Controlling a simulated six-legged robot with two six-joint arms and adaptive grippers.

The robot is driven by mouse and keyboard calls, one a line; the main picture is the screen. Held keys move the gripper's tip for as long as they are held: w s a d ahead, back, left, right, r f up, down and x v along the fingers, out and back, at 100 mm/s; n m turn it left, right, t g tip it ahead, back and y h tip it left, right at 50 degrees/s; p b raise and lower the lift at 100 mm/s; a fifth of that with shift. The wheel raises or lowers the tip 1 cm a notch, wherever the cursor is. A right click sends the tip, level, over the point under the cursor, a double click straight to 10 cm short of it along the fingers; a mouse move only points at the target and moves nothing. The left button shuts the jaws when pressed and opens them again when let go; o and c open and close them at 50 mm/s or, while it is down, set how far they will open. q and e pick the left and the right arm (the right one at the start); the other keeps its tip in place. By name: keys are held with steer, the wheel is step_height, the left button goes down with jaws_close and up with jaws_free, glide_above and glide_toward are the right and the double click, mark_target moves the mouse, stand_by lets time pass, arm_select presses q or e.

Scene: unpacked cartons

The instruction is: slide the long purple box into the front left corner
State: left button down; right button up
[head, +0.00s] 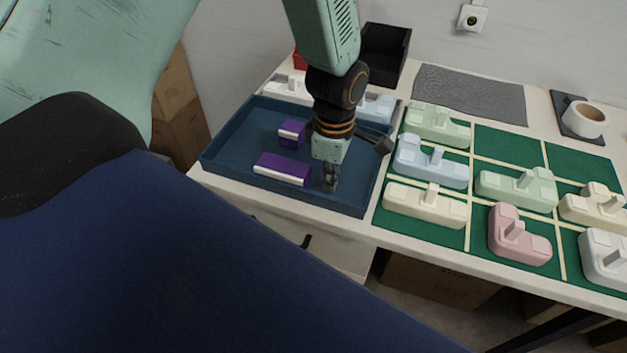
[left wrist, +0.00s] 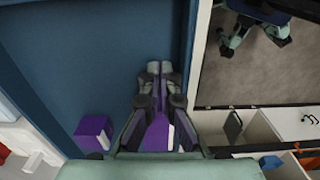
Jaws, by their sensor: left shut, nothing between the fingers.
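The long purple box (head: 283,169), with a white band along its front, lies in the blue tray (head: 228,146) near the tray's front wall. My left gripper (head: 331,180) is shut and empty, pointing down into the tray just right of the box's right end. I cannot tell whether it touches the box. In the left wrist view the long box (left wrist: 157,138) shows below the fingertips (left wrist: 160,70), partly hidden by the fingers. My right gripper is in neither view.
A shorter purple box (head: 291,132) stands behind the long one in the tray; it also shows in the left wrist view (left wrist: 93,132). The tray floor left of both boxes is clear. A green gridded board (head: 497,150) with several pastel blocks lies to the right.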

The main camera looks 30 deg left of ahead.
mark_target(314, 190)
arm_select(q)
step_height(314, 190, down, 2)
steer(key=shift+d+f, duration=0.1)
steer(key=shift+f, duration=0.2)
steer(key=shift+a+r, duration=0.1)
steer(key=shift+a, duration=0.35)
steer(key=shift+s+a, duration=0.2)
steer(key=shift+a, duration=0.4)
steer(key=shift+s+a, duration=0.15)
steer(key=shift+a, duration=0.6)
steer(key=shift+b, duration=0.3)
steer(key=shift+a, duration=0.15)
